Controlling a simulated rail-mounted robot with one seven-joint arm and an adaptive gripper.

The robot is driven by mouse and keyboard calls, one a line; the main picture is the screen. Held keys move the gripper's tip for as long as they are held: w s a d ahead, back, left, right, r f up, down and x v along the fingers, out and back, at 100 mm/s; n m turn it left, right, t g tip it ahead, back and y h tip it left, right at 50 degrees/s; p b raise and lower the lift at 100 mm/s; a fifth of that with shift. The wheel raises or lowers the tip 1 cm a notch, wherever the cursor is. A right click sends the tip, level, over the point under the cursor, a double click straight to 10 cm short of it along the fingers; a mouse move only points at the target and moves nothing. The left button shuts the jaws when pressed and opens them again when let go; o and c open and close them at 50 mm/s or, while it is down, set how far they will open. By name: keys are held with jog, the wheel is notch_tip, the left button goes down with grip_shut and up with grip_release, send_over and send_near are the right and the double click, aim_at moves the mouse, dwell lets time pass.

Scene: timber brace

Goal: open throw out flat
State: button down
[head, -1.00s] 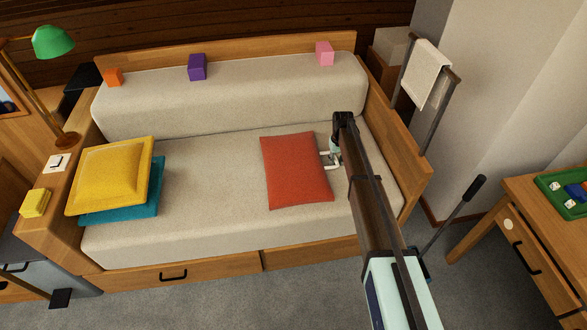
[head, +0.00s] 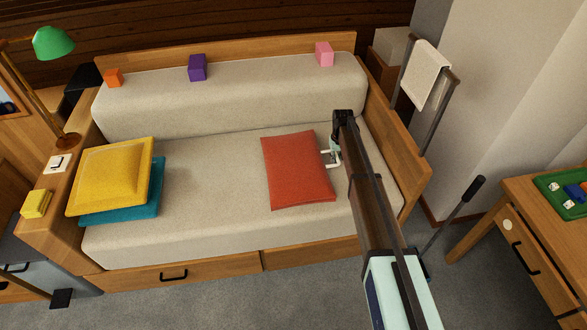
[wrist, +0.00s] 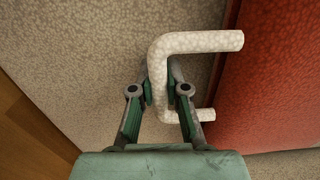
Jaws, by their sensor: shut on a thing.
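A red, flat, cushion-like folded piece (head: 297,172) lies on the seat of the daybed, right of its middle; it may be the throw. A white U-shaped handle (head: 331,163) is at its right edge. My gripper (head: 334,150) is at that edge, partly hidden by my arm. In the wrist view my gripper (wrist: 159,92) is shut on the white handle (wrist: 200,42), with a finger on either side of its bar. The handle's two prongs point towards the red piece (wrist: 275,80). I cannot tell how they join it. The red piece looks folded, not spread.
The daybed seat (head: 210,190) is clear left of the red piece. Yellow (head: 110,175) and teal (head: 150,205) cushions lie at its left end. Orange (head: 113,77), purple (head: 197,68) and pink (head: 324,54) blocks stand along the backrest. A wooden side panel (head: 395,140) bounds the right.

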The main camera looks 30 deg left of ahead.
jog(key=shift+s+a+r+p, duration=1.55)
jog(key=shift+r+p, duration=0.45)
jog(key=shift+r, duration=3)
jog(key=shift+s+a+r+p, duration=1.55)
jog(key=shift+r+p, duration=0.45)
jog(key=shift+r, duration=2.95)
jog(key=shift+s+a+r+p, duration=1.75)
jog(key=shift+s+a+r, duration=2.25)
jog(key=shift+a, duration=1)
jog(key=s+a+f, duration=0.2)
jog(key=s+a, duration=0.6)
jog(key=s+a+f, duration=0.1)
jog(key=s+a, duration=0.7)
jog(key=a, duration=0.1)
jog(key=shift+s+a+f+b, duration=0.15)
jog(key=shift+f+b, duration=0.15)
jog(key=shift+f, duration=0.05)
grip_release()
